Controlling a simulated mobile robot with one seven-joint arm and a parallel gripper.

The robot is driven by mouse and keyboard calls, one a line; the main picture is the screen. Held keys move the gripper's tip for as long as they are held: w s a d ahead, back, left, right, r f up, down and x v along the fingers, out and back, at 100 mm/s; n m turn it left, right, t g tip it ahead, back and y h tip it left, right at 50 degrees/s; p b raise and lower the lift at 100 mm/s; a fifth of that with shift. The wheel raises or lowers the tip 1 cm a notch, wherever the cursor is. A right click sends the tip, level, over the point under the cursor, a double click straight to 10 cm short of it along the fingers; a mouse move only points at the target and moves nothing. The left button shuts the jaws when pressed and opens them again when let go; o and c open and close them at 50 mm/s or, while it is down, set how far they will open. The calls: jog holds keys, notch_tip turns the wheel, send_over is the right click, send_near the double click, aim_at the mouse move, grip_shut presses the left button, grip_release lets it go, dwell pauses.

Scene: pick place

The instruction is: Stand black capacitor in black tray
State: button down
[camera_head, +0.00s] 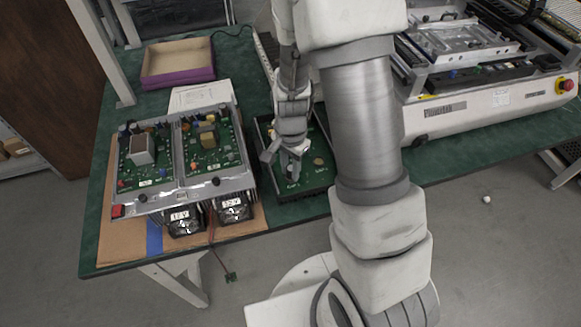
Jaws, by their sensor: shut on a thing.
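The black tray (306,195) lies on the green table left of my arm, with a green circuit board (318,172) in it. My gripper (284,160) points down over the left part of the tray, low and close to the board. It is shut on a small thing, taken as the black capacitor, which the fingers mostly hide. I cannot tell whether this thing touches the board or how upright it is. The arm covers the tray's far right side.
A metal chassis (185,196) with two green boards and fans stands close left of the tray. A purple-sided box (178,78) and white paper (200,95) lie behind it. A large white machine (490,105) stands right. Bare green table (450,165) shows in front of it.

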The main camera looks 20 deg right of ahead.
aim_at(291, 168)
jog(key=c, duration=0.6)
grip_release()
jog(key=c, duration=0.3)
jog(key=shift+c, duration=0.2)
jog(key=shift+r+p, duration=2.9)
jog(key=shift+r, duration=0.65)
